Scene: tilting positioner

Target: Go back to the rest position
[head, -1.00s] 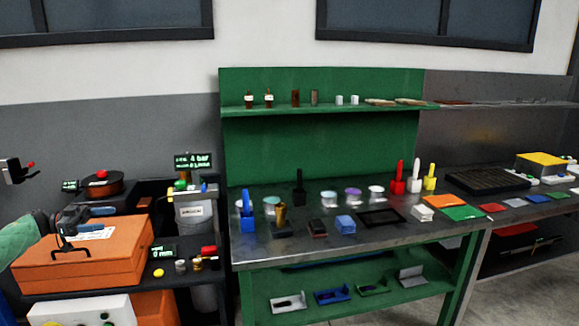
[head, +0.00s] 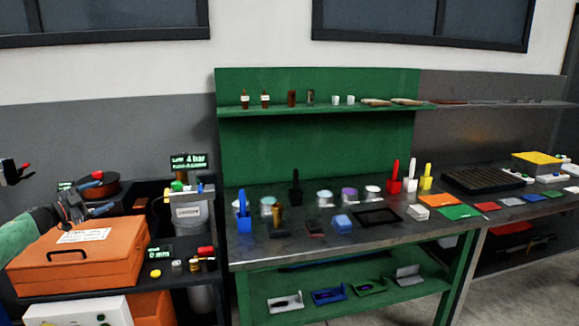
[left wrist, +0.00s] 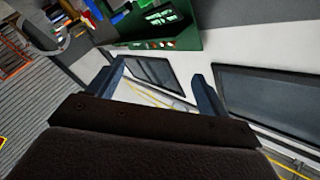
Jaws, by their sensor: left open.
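My left gripper (head: 84,199) is above the back left part of the orange case (head: 110,276), in front of a round brown pot-like part with a red knob. It appears clear of the case lid, with nothing held. My right gripper is in neither view.
The orange case with a black handle stands on a dark bench at left. A grey canister (head: 187,211) and a small display (head: 160,254) are beside it. The green workbench (head: 335,248) holds several cups, blocks and coloured plates.

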